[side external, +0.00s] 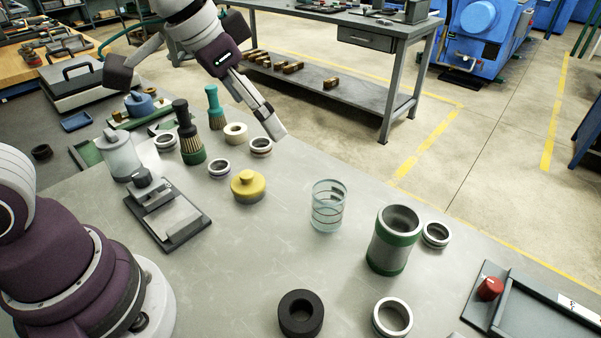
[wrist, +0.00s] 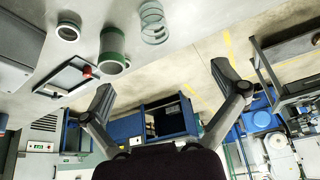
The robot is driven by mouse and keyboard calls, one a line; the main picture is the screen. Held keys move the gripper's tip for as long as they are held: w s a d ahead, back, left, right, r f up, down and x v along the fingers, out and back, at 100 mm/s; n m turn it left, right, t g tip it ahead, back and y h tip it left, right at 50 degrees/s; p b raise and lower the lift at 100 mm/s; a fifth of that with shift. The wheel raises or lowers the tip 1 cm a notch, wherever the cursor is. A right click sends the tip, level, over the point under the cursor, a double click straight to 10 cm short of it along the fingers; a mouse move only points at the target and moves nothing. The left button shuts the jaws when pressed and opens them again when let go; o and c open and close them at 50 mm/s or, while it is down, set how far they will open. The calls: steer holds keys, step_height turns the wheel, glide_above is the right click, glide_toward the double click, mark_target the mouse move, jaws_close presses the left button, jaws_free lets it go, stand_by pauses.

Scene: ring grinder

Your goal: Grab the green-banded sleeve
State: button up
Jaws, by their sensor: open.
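The green-banded sleeve (side external: 394,241) is a grey hollow cylinder with green bands at top and bottom. It stands upright on the right part of the grey bench in the side view. In the wrist view, the sleeve (wrist: 112,48) is at upper left, beyond the fingers and not between them. My gripper (side external: 197,106) is at the upper left of the side view, raised above the back of the bench and well apart from the sleeve. In the wrist view, my gripper (wrist: 164,82) has its two fingers spread wide with nothing held.
A glass cylinder (side external: 328,214) stands left of the sleeve. A metal ring (side external: 436,235) lies close at its right; another ring (side external: 392,318) and a black ring (side external: 300,316) lie in front. A dark tray with a red knob (side external: 490,288) is at right. A yellow lidded part (side external: 248,189) stands mid-bench.

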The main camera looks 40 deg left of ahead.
steer(key=w+d+f+m+g, duration=0.1)
steer(key=w+d+f+m, duration=0.3)
steer(key=d, duration=0.4)
steer(key=h, duration=0.1)
glide_toward(394, 236)
steer(key=w+a+f, duration=0.1)
steer(key=w+f, duration=0.2)
steer(key=w, duration=0.1)
steer(key=shift+m+g+h, duration=0.3)
steer(key=shift+m, duration=0.1)
steer(key=x, duration=1)
steer(key=shift+s+a+f, duration=0.1)
steer(key=shift+s+f, duration=0.2)
steer(key=c, duration=1.2)
steer(key=shift+r, duration=0.1)
